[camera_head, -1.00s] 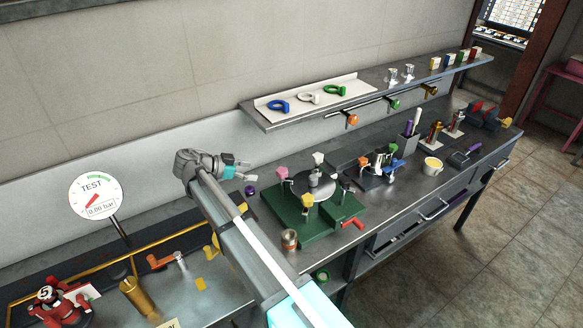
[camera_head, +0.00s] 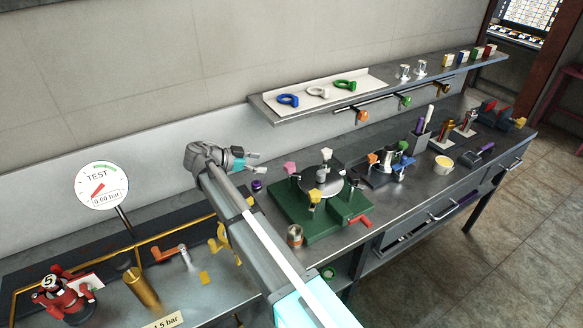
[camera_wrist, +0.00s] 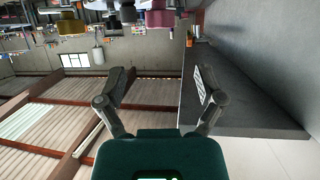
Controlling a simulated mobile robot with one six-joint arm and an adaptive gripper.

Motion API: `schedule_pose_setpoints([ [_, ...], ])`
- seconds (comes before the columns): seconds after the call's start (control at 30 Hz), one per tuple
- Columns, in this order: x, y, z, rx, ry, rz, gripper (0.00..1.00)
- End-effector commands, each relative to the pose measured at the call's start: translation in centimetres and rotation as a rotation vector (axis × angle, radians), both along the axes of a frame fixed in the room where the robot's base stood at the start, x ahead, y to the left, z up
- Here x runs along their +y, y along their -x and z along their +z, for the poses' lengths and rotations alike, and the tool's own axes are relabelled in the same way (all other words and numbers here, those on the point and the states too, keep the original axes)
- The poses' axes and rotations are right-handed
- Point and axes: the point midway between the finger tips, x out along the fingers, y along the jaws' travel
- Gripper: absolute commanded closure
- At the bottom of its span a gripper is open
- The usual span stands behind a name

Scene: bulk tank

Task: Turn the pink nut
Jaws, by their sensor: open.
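The pink nut (camera_head: 290,168) sits at the back left of the green fixture (camera_head: 310,218), on one of the posts around its round metal lid (camera_head: 321,184). It also shows as a pink knob (camera_wrist: 159,18) at the top of the wrist view. My gripper (camera_head: 255,162) is to the left of the pink nut in the head view, with a gap between them. Its fingers are spread and empty. In the wrist view the open gripper (camera_wrist: 158,82) has nothing between its fingertips. Part of the fixture lies outside the wrist view.
Yellow (camera_head: 315,196) and white (camera_head: 325,155) nuts stand on the same fixture, with a red handle (camera_head: 360,222) at its right. A purple nut (camera_head: 257,185) lies below my gripper. A shelf (camera_head: 270,113) with coloured rings runs above the bench. A tin (camera_head: 295,236) stands in front.

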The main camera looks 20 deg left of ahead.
Motion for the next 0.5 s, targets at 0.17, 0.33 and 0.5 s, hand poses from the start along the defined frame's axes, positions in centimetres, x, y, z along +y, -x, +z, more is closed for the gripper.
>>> schedule_pose_setpoints([
  [0.17, -2.0, -1.6, -1.3, 0.0, 0.0, -0.002, 0.13],
  [0.33, -3.9, -3.2, -2.4, -0.001, 0.0, -0.004, 0.13],
  [0.5, -5.7, -4.7, -3.3, 0.0, 0.0, -0.003, 0.13],
])
